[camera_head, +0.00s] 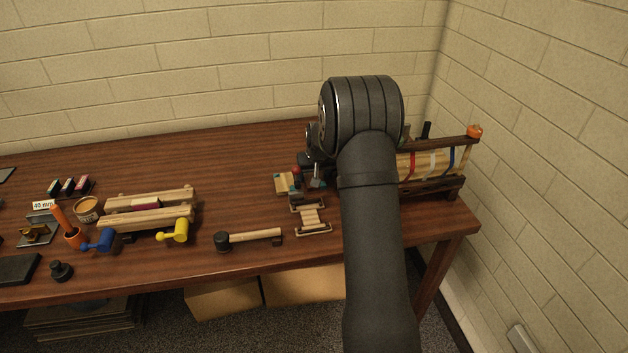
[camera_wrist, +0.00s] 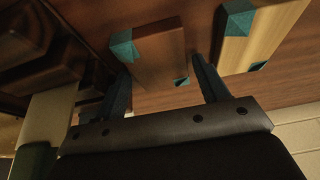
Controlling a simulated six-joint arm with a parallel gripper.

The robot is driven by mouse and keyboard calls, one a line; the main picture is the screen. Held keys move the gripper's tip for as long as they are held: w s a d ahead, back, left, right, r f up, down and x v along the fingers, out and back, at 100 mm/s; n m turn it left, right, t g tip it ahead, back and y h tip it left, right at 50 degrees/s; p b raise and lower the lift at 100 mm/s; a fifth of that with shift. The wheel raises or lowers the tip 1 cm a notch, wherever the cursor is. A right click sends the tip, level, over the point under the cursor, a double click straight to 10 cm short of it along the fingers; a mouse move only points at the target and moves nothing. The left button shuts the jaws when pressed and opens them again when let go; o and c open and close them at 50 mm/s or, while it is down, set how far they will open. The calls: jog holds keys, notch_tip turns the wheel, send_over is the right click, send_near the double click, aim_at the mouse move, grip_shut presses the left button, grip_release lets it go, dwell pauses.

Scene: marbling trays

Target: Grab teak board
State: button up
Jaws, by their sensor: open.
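A brown wooden board with teal corners (camera_wrist: 158,52), which looks like the teak board, lies ahead of my gripper in the wrist view. My gripper (camera_wrist: 161,70) is open, with one finger to each side of this board's near end in the picture. I cannot tell whether either finger touches it. A paler board with teal corners (camera_wrist: 262,38) lies to the right, outside the right finger. In the head view my gripper (camera_head: 316,176) is small and partly hidden by my arm. A pale board with teal corners (camera_head: 284,184) shows just left of it; the brown board cannot be made out there.
A wooden rack with striped rods (camera_head: 432,164) stands at the table's right end. A small slatted wooden piece (camera_head: 311,218) and a mallet (camera_head: 250,237) lie near the front edge. A wooden clamp frame (camera_head: 148,208) stands further left. The back middle of the table (camera_head: 220,160) is clear.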

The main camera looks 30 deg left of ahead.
jog(key=shift+f, duration=0.15)
jog(key=c, duration=0.8)
jog(key=shift+o, duration=0.2)
